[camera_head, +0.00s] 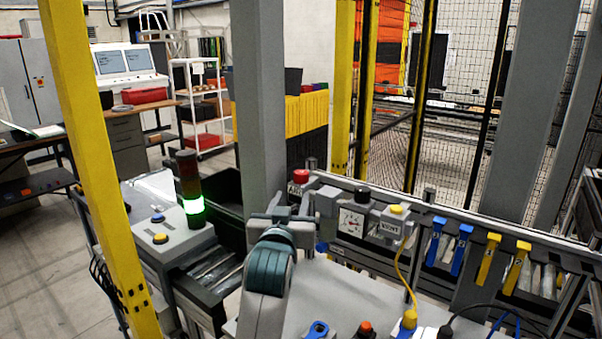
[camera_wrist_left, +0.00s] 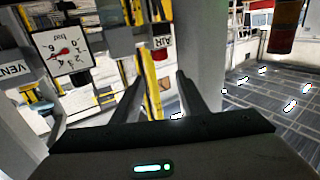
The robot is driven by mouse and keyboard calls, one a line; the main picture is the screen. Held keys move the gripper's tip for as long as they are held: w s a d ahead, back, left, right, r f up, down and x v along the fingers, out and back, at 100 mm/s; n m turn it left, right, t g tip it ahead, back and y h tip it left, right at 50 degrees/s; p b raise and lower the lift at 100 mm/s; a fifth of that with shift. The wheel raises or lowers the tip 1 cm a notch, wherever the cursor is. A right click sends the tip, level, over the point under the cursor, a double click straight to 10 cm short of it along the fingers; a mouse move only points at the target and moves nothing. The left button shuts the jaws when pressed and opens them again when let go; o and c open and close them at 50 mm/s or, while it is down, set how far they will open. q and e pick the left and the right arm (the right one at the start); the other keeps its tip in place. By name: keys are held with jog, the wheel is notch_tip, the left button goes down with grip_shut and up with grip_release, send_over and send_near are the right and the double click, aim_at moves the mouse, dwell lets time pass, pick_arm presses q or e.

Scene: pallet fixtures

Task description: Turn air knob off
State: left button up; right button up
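A red knob (camera_head: 300,176), apparently the air knob, sits on top of the rail-mounted air unit, whose box is mostly hidden behind my left gripper (camera_head: 288,207). In the left wrist view the AIR label (camera_wrist_left: 161,46) shows tilted, beyond the fingertips. My left gripper (camera_wrist_left: 160,82) is open there, its two dark fingers apart with nothing between them. In the head view it is just below the red knob; whether it touches the unit I cannot tell. My right gripper is not in view.
A pressure gauge (camera_head: 352,221) and a VENT box (camera_head: 390,226) with a yellow knob (camera_head: 397,209) stand just right. Blue levers (camera_head: 436,240) and yellow levers (camera_head: 488,260) follow along the rail. A grey post (camera_head: 259,110) rises behind my gripper; a lit signal tower (camera_head: 193,200) stands left.

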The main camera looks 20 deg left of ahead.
aim_at(300, 175)
pick_arm(q)
jog(key=w+a+p, duration=0.1)
jog(key=w+p, duration=0.1)
jog(key=w, duration=0.3)
jog(key=w+p, duration=0.1)
jog(key=w, duration=0.4)
jog(key=w+a+p, duration=0.1)
jog(key=w+p, duration=0.1)
jog(key=w, duration=0.3)
jog(key=shift+w+a+p, duration=0.2)
jog(key=shift+a+p, duration=0.1)
jog(key=shift+p, duration=0.05)
jog(key=shift+w+a, duration=0.15)
jog(key=shift+w, duration=0.6)
jog(key=c, duration=0.8)
